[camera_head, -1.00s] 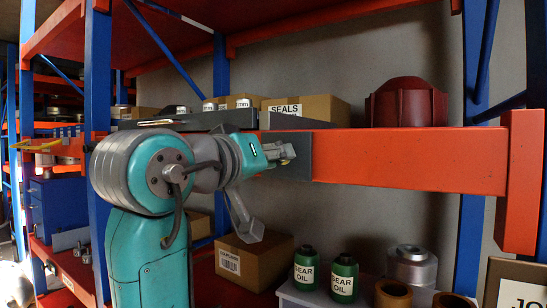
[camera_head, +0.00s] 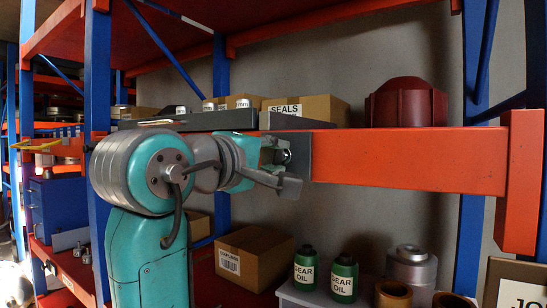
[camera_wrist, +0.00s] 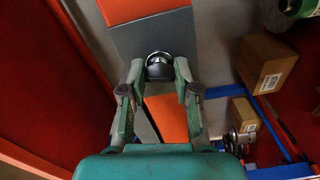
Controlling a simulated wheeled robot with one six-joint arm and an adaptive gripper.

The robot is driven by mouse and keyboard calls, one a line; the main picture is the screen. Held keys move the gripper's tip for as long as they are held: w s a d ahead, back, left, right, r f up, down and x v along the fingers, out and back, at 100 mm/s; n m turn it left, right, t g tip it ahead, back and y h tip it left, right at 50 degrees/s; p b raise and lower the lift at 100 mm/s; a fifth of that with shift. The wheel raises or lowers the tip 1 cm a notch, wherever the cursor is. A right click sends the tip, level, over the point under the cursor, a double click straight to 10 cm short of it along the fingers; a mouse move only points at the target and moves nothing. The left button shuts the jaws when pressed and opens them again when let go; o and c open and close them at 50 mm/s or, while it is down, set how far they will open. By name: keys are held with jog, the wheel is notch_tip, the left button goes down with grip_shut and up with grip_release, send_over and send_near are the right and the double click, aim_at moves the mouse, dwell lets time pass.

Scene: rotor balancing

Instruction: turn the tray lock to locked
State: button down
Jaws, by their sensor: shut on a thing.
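The tray lock is a round metal and black knob (camera_wrist: 159,68) on a dark grey plate (camera_wrist: 157,35), which is fixed to the orange shelf beam. The plate also shows in the head view (camera_head: 322,154), where my gripper partly covers the knob. My gripper (camera_wrist: 159,72) is shut on the knob, with one fingertip on each side of it. In the head view my gripper (camera_head: 287,160) is at the left part of the plate, with one finger lower than the other. I cannot read any locked or unlocked mark.
A long dark grey tray (camera_head: 215,121) lies on the shelf above the orange beam (camera_head: 420,158). A SEALS box (camera_head: 318,107) and a dark red housing (camera_head: 405,103) stand there too. Below are a cardboard box (camera_head: 255,258) and green gear oil bottles (camera_head: 344,279).

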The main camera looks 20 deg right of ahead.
jog(key=shift+n, duration=1.1)
jog(key=c, duration=0.8)
grip_release()
jog(key=shift+c, duration=0.2)
jog(key=v, duration=1.2)
jog(key=shift+w+f, duration=0.1)
